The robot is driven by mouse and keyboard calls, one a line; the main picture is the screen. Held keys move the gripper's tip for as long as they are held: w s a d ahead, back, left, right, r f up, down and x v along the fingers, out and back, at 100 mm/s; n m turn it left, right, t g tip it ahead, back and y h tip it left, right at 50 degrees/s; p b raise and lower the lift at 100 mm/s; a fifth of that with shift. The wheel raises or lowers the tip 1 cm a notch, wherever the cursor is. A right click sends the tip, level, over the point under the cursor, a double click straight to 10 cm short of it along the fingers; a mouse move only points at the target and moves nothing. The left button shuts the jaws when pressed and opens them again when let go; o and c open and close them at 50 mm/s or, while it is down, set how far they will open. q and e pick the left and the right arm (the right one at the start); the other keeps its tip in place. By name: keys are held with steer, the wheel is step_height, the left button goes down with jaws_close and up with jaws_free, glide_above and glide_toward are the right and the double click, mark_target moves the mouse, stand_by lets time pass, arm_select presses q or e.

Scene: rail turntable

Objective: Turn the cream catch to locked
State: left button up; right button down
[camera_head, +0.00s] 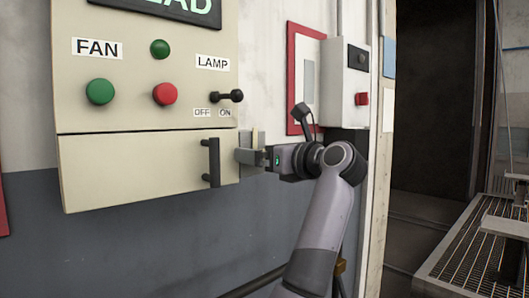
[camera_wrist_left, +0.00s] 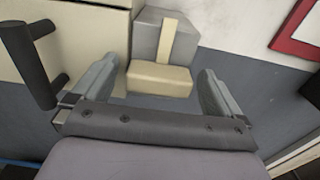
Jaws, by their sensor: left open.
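The cream catch (camera_wrist_left: 158,79) is a small block at the right edge of the panel's lower drawer or door. It is on a grey mount (camera_wrist_left: 150,40) with a narrow cream strip running up from it. In the head view only a cream sliver of it (camera_head: 256,138) shows beside the gripper; the rest is hidden. My left gripper (camera_head: 248,157) is at the catch, its open fingers (camera_wrist_left: 158,88) one on each side of the block with gaps visible. Whether it touches cannot be told. My right gripper is not in view.
A dark vertical handle (camera_head: 211,162) stands out close left of the gripper. Above are green and red buttons (camera_head: 164,94) and a lamp switch (camera_head: 229,96). A grey box with a red knob (camera_head: 361,98) is on the wall at right. A metal grating (camera_head: 470,245) is far right.

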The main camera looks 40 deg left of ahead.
arm_select(q)
steer(key=c, duration=1)
steer(key=shift+o, duration=0.2)
steer(key=shift+f, duration=0.15)
steer(key=shift+s+f+n+b, duration=0.15)
steer(key=shift+n+b, duration=1.65)
steer(key=shift+n, duration=2.7)
steer(key=shift+s+f+n+b, duration=0.1)
steer(key=shift+n+b, duration=1.7)
steer(key=shift+n, duration=2.7)
steer(key=o, duration=1)
steer(key=shift+c, duration=0.2)
steer(key=shift+d, duration=0.1)
